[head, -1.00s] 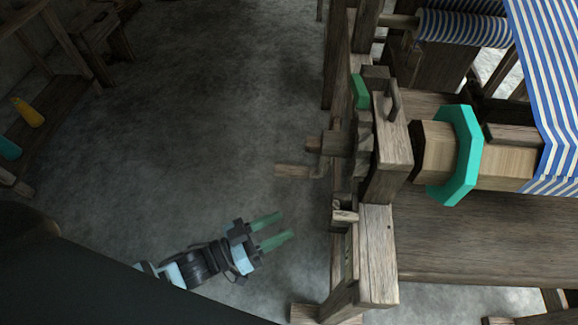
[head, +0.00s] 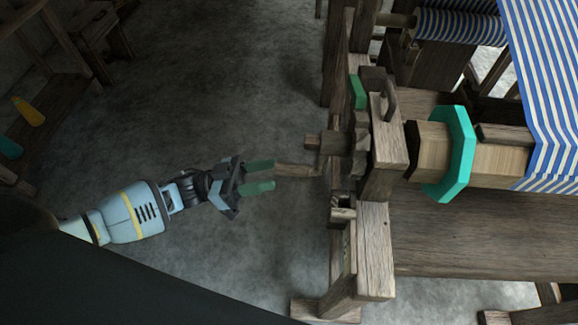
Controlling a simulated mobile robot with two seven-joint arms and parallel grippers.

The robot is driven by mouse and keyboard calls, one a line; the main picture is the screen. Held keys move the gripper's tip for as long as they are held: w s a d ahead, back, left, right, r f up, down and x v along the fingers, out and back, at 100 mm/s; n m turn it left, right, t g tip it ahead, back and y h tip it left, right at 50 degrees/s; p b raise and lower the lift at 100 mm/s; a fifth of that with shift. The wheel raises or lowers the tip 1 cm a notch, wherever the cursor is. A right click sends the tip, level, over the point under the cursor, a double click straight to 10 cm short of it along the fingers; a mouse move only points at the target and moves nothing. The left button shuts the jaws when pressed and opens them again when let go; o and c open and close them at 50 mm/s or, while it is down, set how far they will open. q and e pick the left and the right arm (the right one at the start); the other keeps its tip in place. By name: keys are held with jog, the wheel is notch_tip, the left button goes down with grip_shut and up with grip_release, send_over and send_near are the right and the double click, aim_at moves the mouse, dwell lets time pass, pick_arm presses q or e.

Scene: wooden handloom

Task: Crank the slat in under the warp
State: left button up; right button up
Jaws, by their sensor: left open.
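The wooden crank handle (head: 299,171) sticks out to the left from the side of the loom, at the end of the crank. My left gripper (head: 265,175) is open, with its two green fingers pointing right at the handle's free end. I cannot tell whether the fingers touch the handle or are around it. A wooden slat (head: 505,134) lies on the beam (head: 500,165) beside the edge of the blue-and-white striped warp (head: 550,90). Its right end meets the cloth edge. My right gripper is not in view.
A teal octagonal collar (head: 461,155) sits around the beam. The loom's wooden post and frame (head: 376,245) stand close to the right of the crank. A bench at the far left holds a yellow bottle (head: 28,111) and a teal one. The floor between is clear.

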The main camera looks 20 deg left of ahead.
aim_at(289, 170)
pick_arm(q)
jog(key=x, duration=0.5)
jog(key=shift+d+r, duration=0.15)
jog(key=shift+d, duration=0.2)
grip_shut()
